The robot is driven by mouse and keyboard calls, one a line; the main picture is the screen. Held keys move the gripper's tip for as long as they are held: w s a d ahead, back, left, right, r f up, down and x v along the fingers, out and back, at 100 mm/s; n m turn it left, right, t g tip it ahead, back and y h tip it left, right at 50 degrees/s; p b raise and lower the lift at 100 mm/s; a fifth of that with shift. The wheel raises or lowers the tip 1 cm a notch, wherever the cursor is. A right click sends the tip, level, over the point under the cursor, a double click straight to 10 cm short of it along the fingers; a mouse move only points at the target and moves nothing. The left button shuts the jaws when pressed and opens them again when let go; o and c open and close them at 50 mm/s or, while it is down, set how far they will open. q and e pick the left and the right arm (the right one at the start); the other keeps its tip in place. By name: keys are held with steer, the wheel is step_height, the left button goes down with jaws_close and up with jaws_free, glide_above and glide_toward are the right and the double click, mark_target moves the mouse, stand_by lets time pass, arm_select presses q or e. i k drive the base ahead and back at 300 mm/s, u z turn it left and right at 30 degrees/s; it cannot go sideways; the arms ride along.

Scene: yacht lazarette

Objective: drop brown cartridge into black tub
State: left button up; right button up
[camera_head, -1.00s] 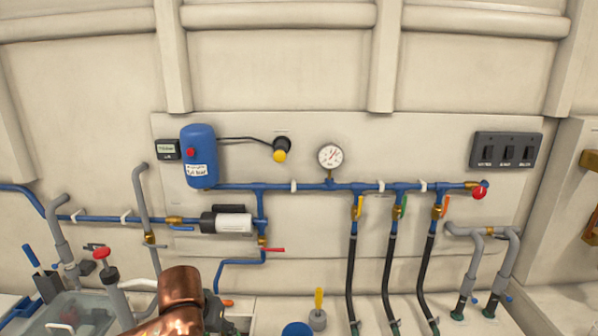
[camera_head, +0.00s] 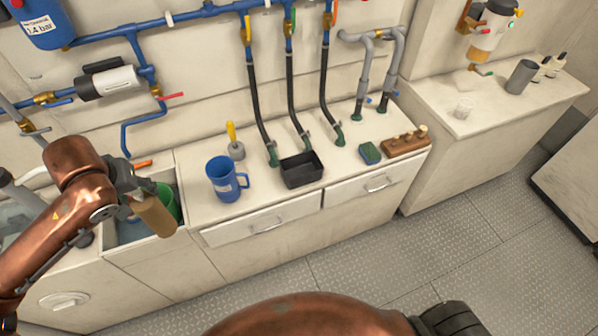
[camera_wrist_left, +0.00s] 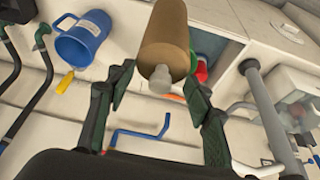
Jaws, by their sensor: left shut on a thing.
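The brown cartridge (camera_head: 154,214) hangs tilted from my left gripper (camera_head: 134,197), over the sink-like opening at the counter's left. In the left wrist view the cartridge (camera_wrist_left: 167,35) has a pale nozzle end, and it sits between the fingers of my left gripper (camera_wrist_left: 160,88), which is shut on it. The black tub (camera_head: 302,169) stands on the counter, to the right of the cartridge and well apart from it. It looks empty. My right gripper is not in view.
A blue mug (camera_head: 224,179) stands between the cartridge and the tub. A grey-based yellow-handled tool (camera_head: 235,146) is behind it. Black hoses (camera_head: 296,95) come down behind the tub.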

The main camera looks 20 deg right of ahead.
mark_target(301, 170)
steer(key=k, duration=1.25)
steer(key=z, duration=0.9)
steer(key=i, duration=0.7)
steer(key=z, duration=0.85)
steer(key=i, duration=0.8)
steer(key=u, duration=0.55)
steer(key=i, duration=0.75)
steer(key=u, duration=0.8)
